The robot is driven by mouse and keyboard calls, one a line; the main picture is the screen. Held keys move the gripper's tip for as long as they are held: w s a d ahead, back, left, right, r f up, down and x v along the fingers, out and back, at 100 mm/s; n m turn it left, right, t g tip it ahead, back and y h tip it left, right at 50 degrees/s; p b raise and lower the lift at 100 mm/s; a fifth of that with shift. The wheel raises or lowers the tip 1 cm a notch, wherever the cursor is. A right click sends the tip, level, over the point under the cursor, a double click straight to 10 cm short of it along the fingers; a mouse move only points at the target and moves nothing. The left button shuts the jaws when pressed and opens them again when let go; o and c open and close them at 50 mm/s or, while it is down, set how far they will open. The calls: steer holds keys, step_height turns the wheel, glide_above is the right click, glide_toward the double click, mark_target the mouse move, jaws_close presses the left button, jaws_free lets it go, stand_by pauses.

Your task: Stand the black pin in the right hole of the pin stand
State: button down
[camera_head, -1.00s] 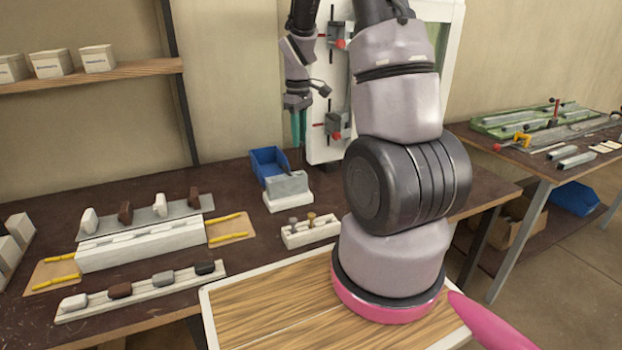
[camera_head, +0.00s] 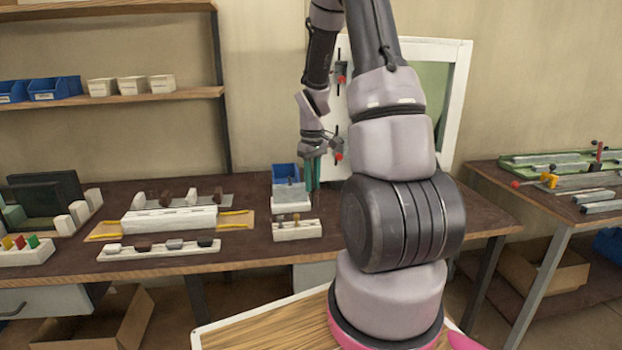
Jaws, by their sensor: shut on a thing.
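The pin stand (camera_head: 298,231) is a low pale block near the front of the brown bench, left of my arm. A grey pin and a brass pin stand in it, small in this view. Its right end shows no pin. My gripper (camera_head: 313,186) has teal fingers pointing down and is shut. It appears above and slightly behind the stand's right end, apart from it. The black pin between the fingers is too small and dark to make out clearly.
A grey block on a white base (camera_head: 291,197) and a blue bin (camera_head: 285,173) stand just behind the pin stand. A white clamp fixture (camera_head: 168,220) and a strip with several blocks (camera_head: 158,250) lie left. A white-framed panel (camera_head: 458,100) rises behind my arm.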

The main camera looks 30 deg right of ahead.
mark_target(313, 206)
steer(key=shift+f, duration=2.65)
steer(key=shift+f, duration=0.35)
steer(key=shift+f, duration=1.4)
steer(key=c, duration=0.6)
jaws_free()
steer(key=shift+c, duration=0.2)
steer(key=shift+r, duration=0.15)
steer(key=shift+r, duration=3.9)
